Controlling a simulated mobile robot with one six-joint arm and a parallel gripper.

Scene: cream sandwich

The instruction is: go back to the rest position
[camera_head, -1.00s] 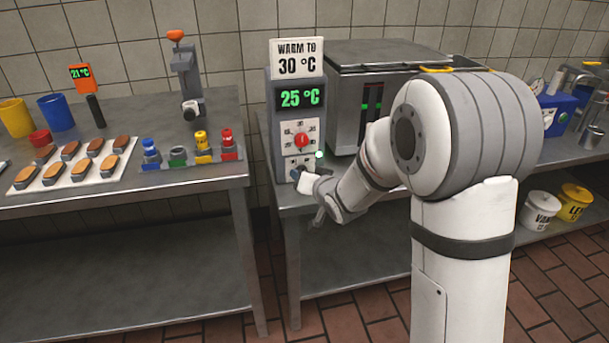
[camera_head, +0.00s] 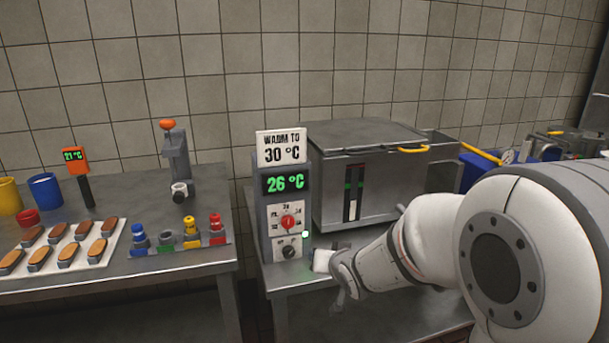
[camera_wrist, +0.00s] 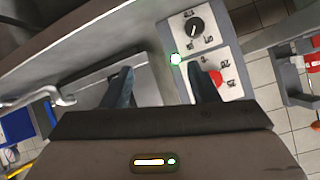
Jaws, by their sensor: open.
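My gripper (camera_wrist: 163,84) is open, with two dark fingers apart and nothing between them in the wrist view. In the head view its end is just right of the control box (camera_head: 264,222), apart from the knobs as far as I can tell; its fingers are hard to make out there. The box has a red knob (camera_head: 289,221), a black knob (camera_head: 290,251) and a lit green lamp (camera_head: 305,234). The knobs also show in the wrist view, red (camera_wrist: 213,78) and black (camera_wrist: 194,26). The display (camera_head: 285,183) reads 26 °C, under a "WARM TO 30 °C" sign (camera_head: 281,149).
A lidded steel tank (camera_head: 385,190) with a yellow handle stands behind my arm. On the left table are a tray of eclair-like pastries (camera_head: 60,247), coloured bottles or nozzles (camera_head: 180,238), cups (camera_head: 45,191) and a clamp stand (camera_head: 178,160). A gap separates the two tables.

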